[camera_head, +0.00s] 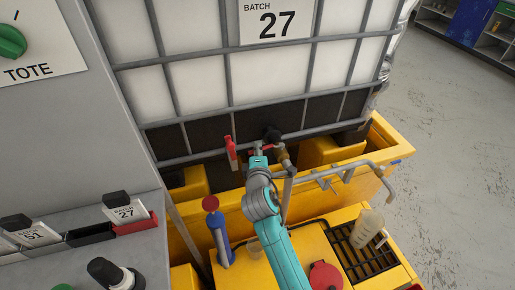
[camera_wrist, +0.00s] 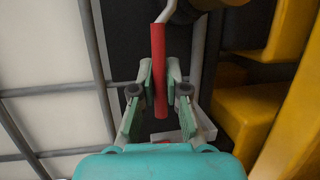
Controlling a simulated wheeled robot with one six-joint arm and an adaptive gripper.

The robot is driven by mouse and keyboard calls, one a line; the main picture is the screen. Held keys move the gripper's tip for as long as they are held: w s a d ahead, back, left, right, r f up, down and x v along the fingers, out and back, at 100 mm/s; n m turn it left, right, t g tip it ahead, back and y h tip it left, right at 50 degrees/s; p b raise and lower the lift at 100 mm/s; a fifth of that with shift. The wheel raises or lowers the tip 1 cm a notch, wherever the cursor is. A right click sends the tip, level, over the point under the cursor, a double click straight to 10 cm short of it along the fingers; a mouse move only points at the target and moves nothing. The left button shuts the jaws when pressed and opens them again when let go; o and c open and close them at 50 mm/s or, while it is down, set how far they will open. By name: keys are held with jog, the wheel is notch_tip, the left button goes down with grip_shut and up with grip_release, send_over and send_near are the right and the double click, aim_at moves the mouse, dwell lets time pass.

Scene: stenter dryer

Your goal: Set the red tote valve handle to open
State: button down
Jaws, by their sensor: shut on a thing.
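The red tote valve handle (camera_wrist: 159,70) is a red-sleeved bar on a bent metal rod. In the wrist view it stands lengthwise between the fingers of my gripper (camera_wrist: 160,84), which is shut on it. In the head view my gripper (camera_head: 261,158) reaches the valve (camera_head: 282,154) low on the front of the tote (camera_head: 198,84). Only a small red part of the handle (camera_head: 268,147) shows there, beside the valve. The gripper hides much of the rest, and I cannot tell the handle's exact angle.
A red upright piece (camera_head: 231,153) is left of my gripper. A metal pipe rail (camera_head: 335,173) runs right of the valve, above the yellow bund (camera_head: 385,150). A blue, red-topped tool (camera_head: 219,232) and a jug (camera_head: 368,227) stand in front. A grey panel (camera_head: 60,110) is at left.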

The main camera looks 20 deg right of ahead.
jog(key=shift+s+d+n+g+y, duration=1.25)
jog(key=shift+n+y, duration=1.3)
jog(key=shift+y, duration=0.5)
jog(key=shift+s+d+n+g+y, duration=1.25)
jog(key=shift+n+y, duration=1.35)
jog(key=shift+y, duration=0.5)
jog(key=shift+s+d+n+g+y, duration=1.25)
jog(key=shift+n+y, duration=1.3)
jog(key=shift+y, duration=0.5)
jog(key=c, duration=1.2)
grip_release()
jog(key=v, duration=1.2)
jog(key=shift+w+d, duration=0.1)
